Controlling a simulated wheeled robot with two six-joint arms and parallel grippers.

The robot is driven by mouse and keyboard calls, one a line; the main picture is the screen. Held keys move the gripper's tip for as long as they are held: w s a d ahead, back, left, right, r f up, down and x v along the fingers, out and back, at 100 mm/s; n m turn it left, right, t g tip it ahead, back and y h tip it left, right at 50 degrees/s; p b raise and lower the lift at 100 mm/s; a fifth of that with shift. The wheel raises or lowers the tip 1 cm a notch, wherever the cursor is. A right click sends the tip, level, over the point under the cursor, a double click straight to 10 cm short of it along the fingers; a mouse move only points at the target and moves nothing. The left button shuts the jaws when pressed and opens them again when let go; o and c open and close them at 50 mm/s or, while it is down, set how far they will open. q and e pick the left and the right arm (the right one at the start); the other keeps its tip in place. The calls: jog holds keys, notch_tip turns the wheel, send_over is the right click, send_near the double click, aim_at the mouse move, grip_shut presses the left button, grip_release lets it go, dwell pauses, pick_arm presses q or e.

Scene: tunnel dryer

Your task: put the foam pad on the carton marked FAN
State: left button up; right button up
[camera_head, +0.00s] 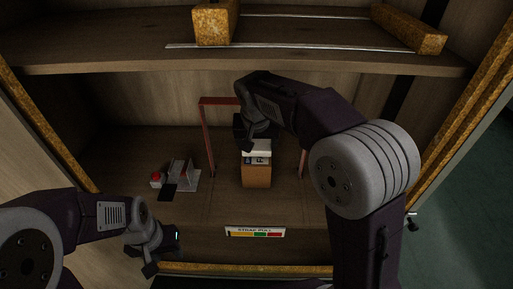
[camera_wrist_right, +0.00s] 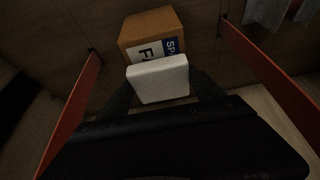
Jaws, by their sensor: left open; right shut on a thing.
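The foam pad (camera_wrist_right: 158,80) is a white block between the fingers of my right gripper (camera_wrist_right: 158,92), which is shut on it. In the head view the pad (camera_head: 257,147) shows as a white patch just below my right gripper (camera_head: 256,139), at the upper edge of the carton. The brown carton (camera_head: 256,177) stands on the shelf floor and also shows in the right wrist view (camera_wrist_right: 150,27). Its label is partly hidden by the pad; an F can be read. I cannot tell whether pad and carton touch. My left gripper (camera_head: 162,252) is open and empty at the lower left.
A red frame (camera_head: 207,140) has a post on each side of the carton. A grey device with a red knob (camera_head: 178,176) stands to the left. A STRAP PULL label (camera_head: 255,232) is on the front edge. An upper shelf (camera_head: 300,60) hangs above.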

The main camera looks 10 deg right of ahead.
aim_at(256, 154)
jog(key=shift+s+f, duration=0.15)
jog(key=shift+f, duration=0.2)
jog(key=o, duration=1.5)
jog(key=shift+c, duration=0.2)
pick_arm(q)
jog(key=shift+f, duration=0.5)
pick_arm(e)
jog(key=shift+r, duration=0.15)
jog(key=shift+p+v, duration=0.75)
jog(key=shift+v, duration=0.1)
jog(key=shift+s+a+f+b, duration=0.2)
jog(key=shift+s+b, duration=0.2)
jog(key=shift+s, duration=0.15)
jog(key=shift+s+a+f+b, duration=0.1)
jog(key=shift+s+f+b, duration=0.1)
jog(key=shift+s+b, duration=0.25)
pick_arm(q)
notch_tip(256, 154, down, 2)
jog(key=shift+b, duration=0.85)
pick_arm(e)
jog(key=s+a, duration=0.1)
jog(key=s, duration=0.8)
jog(key=shift+s+a+r, duration=0.2)
jog(key=shift+s+a, duration=0.15)
jog(key=shift+a, duration=0.05)
